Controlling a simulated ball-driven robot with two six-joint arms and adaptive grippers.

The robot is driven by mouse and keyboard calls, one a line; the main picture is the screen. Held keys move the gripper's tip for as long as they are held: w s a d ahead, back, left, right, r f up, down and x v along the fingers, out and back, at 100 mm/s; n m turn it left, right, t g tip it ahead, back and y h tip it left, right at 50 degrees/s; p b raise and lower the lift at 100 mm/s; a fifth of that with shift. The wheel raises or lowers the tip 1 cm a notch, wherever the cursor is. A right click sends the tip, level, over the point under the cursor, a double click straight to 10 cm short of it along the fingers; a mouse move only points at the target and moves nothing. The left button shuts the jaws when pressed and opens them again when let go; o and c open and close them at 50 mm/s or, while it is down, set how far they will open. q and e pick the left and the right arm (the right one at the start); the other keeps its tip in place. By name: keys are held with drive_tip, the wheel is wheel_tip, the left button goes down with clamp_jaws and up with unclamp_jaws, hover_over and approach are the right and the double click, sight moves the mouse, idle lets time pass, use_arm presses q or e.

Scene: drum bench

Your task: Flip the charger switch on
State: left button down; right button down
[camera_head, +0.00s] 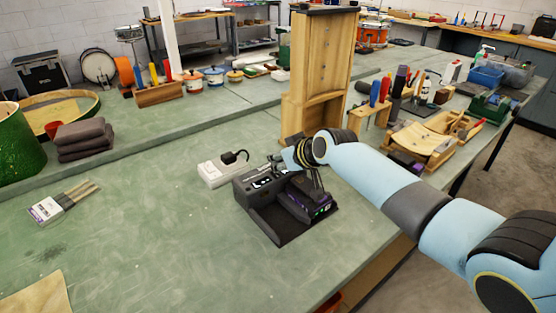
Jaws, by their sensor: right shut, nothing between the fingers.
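The charger (276,226) is a dark grey unit on the green bench in the head view, with a raised back block and a flat front bay. A dark battery-like block with purple marks (321,206) sits at its right side. A small light panel (262,183) shows on the block's top. My right gripper (281,166) comes in from the right and is shut and empty, just over or at the back of the charger; whether it touches is unclear. The switch itself is too small or hidden to make out. My left gripper is not in view.
A white power strip (222,172) with a black plug lies left of the charger.

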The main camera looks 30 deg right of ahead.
drive_tip(key=shift+w+p, duration=0.15)
drive_tip(key=shift+p, duration=0.2)
drive_tip(key=shift+f, duration=0.2)
drive_tip(key=shift+s+r+p, duration=0.15)
drive_tip(key=shift+s+p, duration=0.35)
drive_tip(key=shift+s, duration=0.2)
drive_tip(key=shift+s+d, duration=0.1)
drive_tip(key=shift+s, duration=0.05)
